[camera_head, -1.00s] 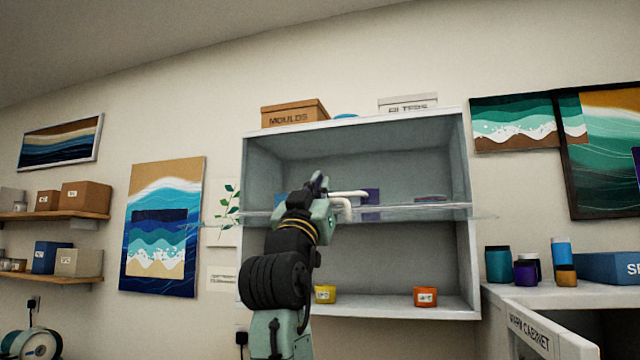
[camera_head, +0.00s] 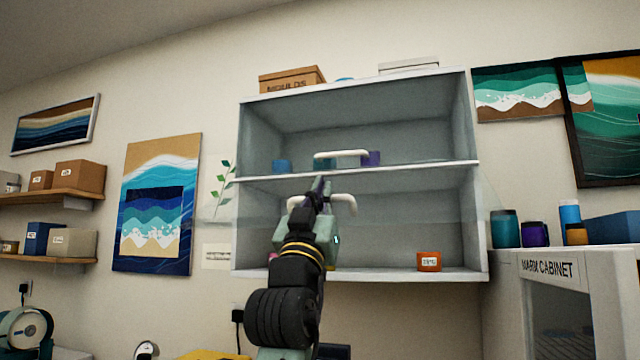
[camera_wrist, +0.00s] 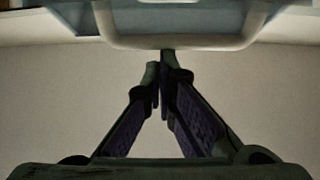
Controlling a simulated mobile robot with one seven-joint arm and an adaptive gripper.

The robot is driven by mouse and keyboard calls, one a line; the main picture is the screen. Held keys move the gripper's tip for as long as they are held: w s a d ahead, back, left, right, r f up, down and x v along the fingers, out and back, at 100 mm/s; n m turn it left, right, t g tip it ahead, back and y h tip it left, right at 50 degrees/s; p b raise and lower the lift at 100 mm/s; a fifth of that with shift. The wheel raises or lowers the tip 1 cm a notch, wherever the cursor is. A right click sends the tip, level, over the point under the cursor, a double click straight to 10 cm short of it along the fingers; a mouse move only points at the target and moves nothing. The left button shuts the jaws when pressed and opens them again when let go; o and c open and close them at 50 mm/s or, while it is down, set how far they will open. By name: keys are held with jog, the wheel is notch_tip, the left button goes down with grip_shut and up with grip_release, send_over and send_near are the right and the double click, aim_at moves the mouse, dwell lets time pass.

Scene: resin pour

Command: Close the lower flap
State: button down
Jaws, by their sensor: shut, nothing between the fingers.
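A wall cabinet (camera_head: 474,120) has an upper and a lower compartment. A white handle bar (camera_head: 341,153) shows in front of the upper compartment, low down near the middle shelf. The clear lower flap (camera_head: 487,215) is hard to see; its faint edge juts past the cabinet's right side, so it appears tilted outward. Its white handle (camera_head: 346,200) is partly hidden by my gripper (camera_head: 322,181). My gripper points up, shut and empty, at this handle. In the wrist view the fingertips (camera_wrist: 160,68) meet just below a pale U-shaped handle (camera_wrist: 180,42); contact is unclear.
An orange jar (camera_head: 429,261) stands on the cabinet's bottom, and blue and purple items stand on the middle shelf. A moulds box (camera_head: 291,80) is on top. The warm cabinet (camera_head: 548,270) with several jars stands at the lower right. Wall shelves (camera_head: 50,198) are at left.

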jog(key=w+d+f+b, duration=0.2)
jog(key=w+d+f, duration=0.1)
jog(key=w+f, duration=0.6)
jog(key=shift+f+b, duration=0.35)
jog(key=shift+f, duration=1.15)
jog(key=shift+w, duration=0.1)
jog(key=v, duration=0.7)
jog(key=s+a+r+g+p, duration=0.2)
jog(key=s+a+r+p, duration=0.2)
jog(key=s+r+p, duration=0.4)
jog(key=w+d+r+p, duration=0.1)
jog(key=w+d+p, duration=0.2)
jog(key=w, duration=0.6)
jog(key=shift+w+r+y+p, duration=0.3)
jog(key=shift+w+p, duration=0.05)
jog(key=shift+p, duration=0.5)
